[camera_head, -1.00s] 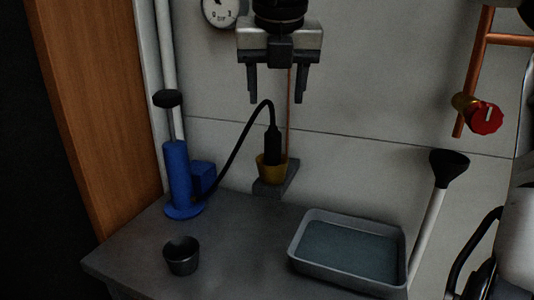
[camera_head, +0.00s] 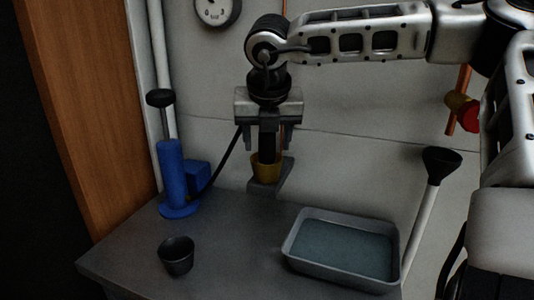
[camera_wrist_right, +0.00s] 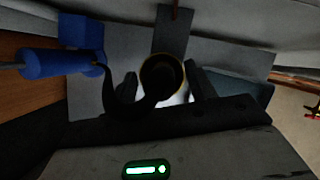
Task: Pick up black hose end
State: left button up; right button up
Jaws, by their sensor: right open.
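The black hose end (camera_head: 266,150) stands upright in a yellow cup-like holder (camera_head: 266,171) on a small grey bracket at the wall. My right gripper (camera_head: 267,146) has come down over it from above, with one finger on either side, open. In the right wrist view the black hose end (camera_wrist_right: 158,96) lies between the two dark fingers (camera_wrist_right: 162,86), with the holder's ring around it. Whether a finger touches it I cannot tell. The black hose (camera_head: 226,157) runs down left to a blue pump (camera_head: 170,175). My left gripper is not in view.
A dark cup (camera_head: 176,258) stands at the bench's (camera_head: 228,245) front left. A grey tray of liquid (camera_head: 345,247) sits at the right. A black funnel on a white pipe (camera_head: 441,160) and a red valve knob (camera_head: 472,116) are farther right. A gauge (camera_head: 216,10) hangs above.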

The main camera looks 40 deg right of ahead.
grip_shut()
jog(key=shift+r, duration=0.1)
